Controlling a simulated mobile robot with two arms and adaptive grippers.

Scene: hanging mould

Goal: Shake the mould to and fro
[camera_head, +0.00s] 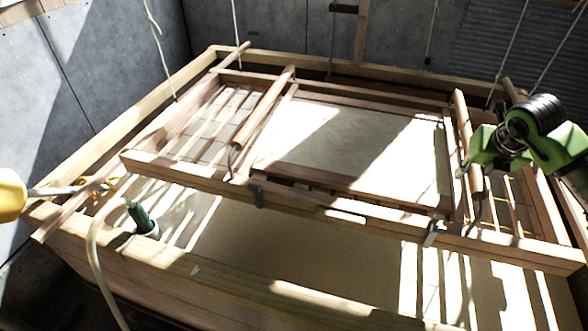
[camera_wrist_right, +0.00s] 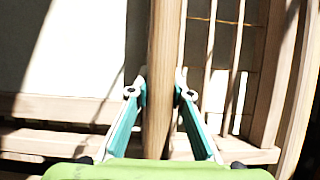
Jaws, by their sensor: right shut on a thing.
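The mould is a wooden frame (camera_head: 300,190) hung on cords over a wooden vat (camera_head: 110,255). It has a pale flat sheet (camera_head: 350,135) in its middle and slatted parts on both sides. Two round wooden handles cross it, a left handle (camera_head: 265,105) and a right handle (camera_head: 463,120). My right gripper (camera_head: 474,160) is at the right handle. In the right wrist view its two teal fingers (camera_wrist_right: 160,95) are shut on both sides of the handle (camera_wrist_right: 162,40). My left gripper is not in view.
Pale liquid or sheet (camera_head: 260,240) shows in the vat below the mould. A green-topped object (camera_head: 143,218) and a pale hose (camera_head: 95,260) are at the left. A yellow object (camera_head: 10,195) enters from the left edge. Grey walls (camera_head: 80,60) stand behind, and several cords hang down.

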